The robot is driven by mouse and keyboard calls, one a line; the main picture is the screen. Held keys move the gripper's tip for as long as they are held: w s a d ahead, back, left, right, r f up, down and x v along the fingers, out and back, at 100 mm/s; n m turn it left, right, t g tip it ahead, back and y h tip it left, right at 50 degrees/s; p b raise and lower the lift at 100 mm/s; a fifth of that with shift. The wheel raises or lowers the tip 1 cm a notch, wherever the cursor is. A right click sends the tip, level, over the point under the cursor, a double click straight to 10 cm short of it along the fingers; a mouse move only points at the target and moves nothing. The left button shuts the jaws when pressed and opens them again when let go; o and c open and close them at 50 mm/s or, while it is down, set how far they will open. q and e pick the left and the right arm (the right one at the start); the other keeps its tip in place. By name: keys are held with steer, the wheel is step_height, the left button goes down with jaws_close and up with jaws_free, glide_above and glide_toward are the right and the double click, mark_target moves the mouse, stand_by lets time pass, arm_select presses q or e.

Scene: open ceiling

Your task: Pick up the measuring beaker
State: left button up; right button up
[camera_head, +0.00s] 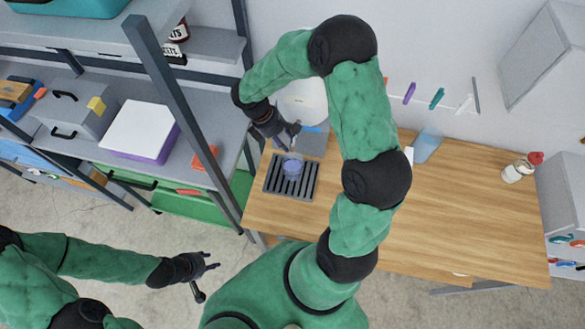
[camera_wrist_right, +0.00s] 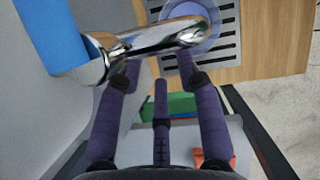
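A small translucent blue-purple beaker (camera_head: 292,169) stands on a dark slatted drip tray (camera_head: 309,190) at the wooden table's left end. In the right wrist view its round rim (camera_wrist_right: 203,12) shows at the top, partly hidden by a chrome spout (camera_wrist_right: 150,40). My right gripper (camera_head: 292,133) is just behind and above the beaker, beside the dispenser. In the wrist view its fingers (camera_wrist_right: 158,72) are spread, with the spout crossing in front of their tips and nothing seen held. My left gripper (camera_head: 212,263) is open and empty over the floor at lower left.
A white dispenser (camera_head: 303,103) stands behind the tray. A clear bluish container (camera_head: 427,145) and a red-capped jar (camera_head: 518,168) stand farther right. Metal shelving (camera_head: 216,185) with a green drawer borders the table's left. Much of the table's middle and right (camera_head: 450,215) is clear.

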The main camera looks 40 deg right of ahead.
steer(key=x, duration=0.5)
steer(key=shift+a+f, duration=0.25)
steer(key=shift+f, duration=0.2)
steer(key=shift+c, duration=0.3)
jaws_close()
